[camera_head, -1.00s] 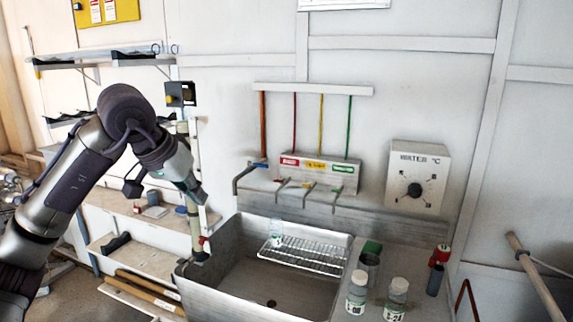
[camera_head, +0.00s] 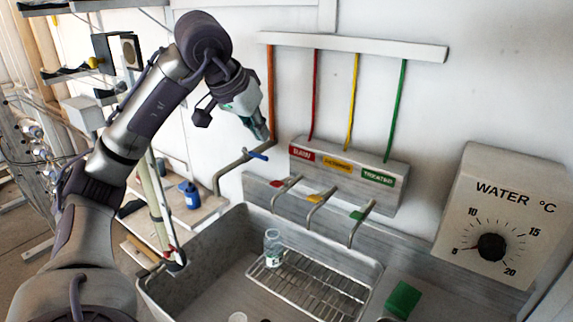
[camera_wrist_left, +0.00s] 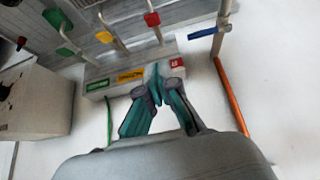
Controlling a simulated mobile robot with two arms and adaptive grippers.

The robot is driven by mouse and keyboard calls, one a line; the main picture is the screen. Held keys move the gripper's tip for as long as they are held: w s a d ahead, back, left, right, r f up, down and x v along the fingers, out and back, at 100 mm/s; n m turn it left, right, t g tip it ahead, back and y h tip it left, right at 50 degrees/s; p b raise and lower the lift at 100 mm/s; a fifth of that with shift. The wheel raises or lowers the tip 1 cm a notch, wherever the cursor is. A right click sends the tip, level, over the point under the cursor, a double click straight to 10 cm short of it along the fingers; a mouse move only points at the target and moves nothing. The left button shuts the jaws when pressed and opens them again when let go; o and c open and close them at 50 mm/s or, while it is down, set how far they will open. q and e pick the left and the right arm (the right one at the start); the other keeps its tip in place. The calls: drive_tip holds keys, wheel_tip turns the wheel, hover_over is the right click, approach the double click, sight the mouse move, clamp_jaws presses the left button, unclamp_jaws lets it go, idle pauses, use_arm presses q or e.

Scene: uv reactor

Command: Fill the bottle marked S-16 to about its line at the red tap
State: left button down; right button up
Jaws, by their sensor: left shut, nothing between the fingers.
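A small clear bottle (camera_head: 273,247) stands upright on the wire rack in the sink, below and slightly left of the red tap's spout. Its label is too small to read. The red tap (camera_head: 285,184) is the leftmost of three coloured taps under the sign box; its red handle also shows in the wrist view (camera_wrist_left: 152,19). My left gripper (camera_head: 262,133) is shut and empty, in the air above the blue-handled pipe and left of the sign box. In the left wrist view its closed fingertips (camera_wrist_left: 156,72) point toward the sign box. My right gripper is out of view.
The wire rack (camera_head: 318,290) lies across the grey sink (camera_head: 215,240). Yellow (camera_head: 316,198) and green (camera_head: 357,215) taps stand to the right. A blue-handled pipe (camera_head: 257,155) projects at left. A green block (camera_head: 403,299) and the water dial box (camera_head: 500,215) are at right.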

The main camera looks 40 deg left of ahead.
use_arm(q)
hover_over(274, 184)
drive_tip(key=f, duration=0.7)
drive_tip(key=shift+w+f, duration=0.2)
drive_tip(key=shift+f, duration=0.1)
wheel_tip(274, 184, down, 3)
drive_tip(key=shift+w+a+r, duration=0.1)
drive_tip(key=shift+w+r, duration=0.05)
drive_tip(key=shift+s+f, duration=0.3)
drive_tip(key=shift+f, duration=0.65)
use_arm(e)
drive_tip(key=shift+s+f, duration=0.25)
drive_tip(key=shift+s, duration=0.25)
